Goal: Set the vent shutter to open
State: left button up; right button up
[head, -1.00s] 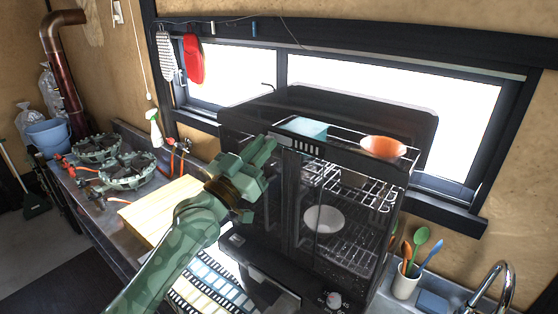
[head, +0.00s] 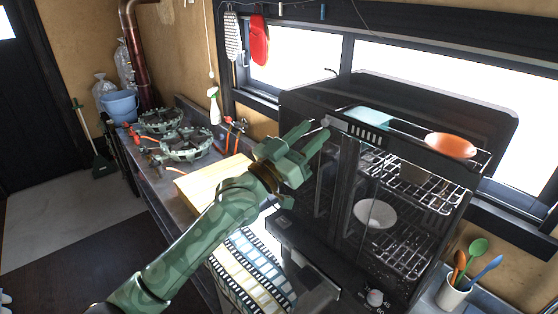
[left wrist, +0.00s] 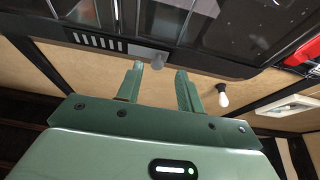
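The vent shutter is a row of pale slots (head: 370,138) in the top front bar of a black glass-doored oven. The slots also show in the left wrist view (left wrist: 96,40). A grey tab (left wrist: 149,56) sits beside the slots, at their left end in the head view. My left gripper (head: 314,133) is at the bar's left end, close to the tab. In the left wrist view its two fingers (left wrist: 160,86) are apart with nothing between them. The tab is just beyond the fingertips; I cannot tell whether they touch. My right gripper is out of view.
An orange bowl (head: 450,146) and a teal item (head: 368,117) sit on top of the oven. A white bowl (head: 376,213) is inside, behind glass. A wooden board (head: 208,180) and burners (head: 185,146) lie left. A utensil cup (head: 452,294) stands right.

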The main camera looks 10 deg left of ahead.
pick_arm(q)
jog(key=b+v, duration=0.2)
jog(key=v, duration=1.2)
jog(key=shift+a, duration=0.25)
jog(key=shift+f, duration=0.2)
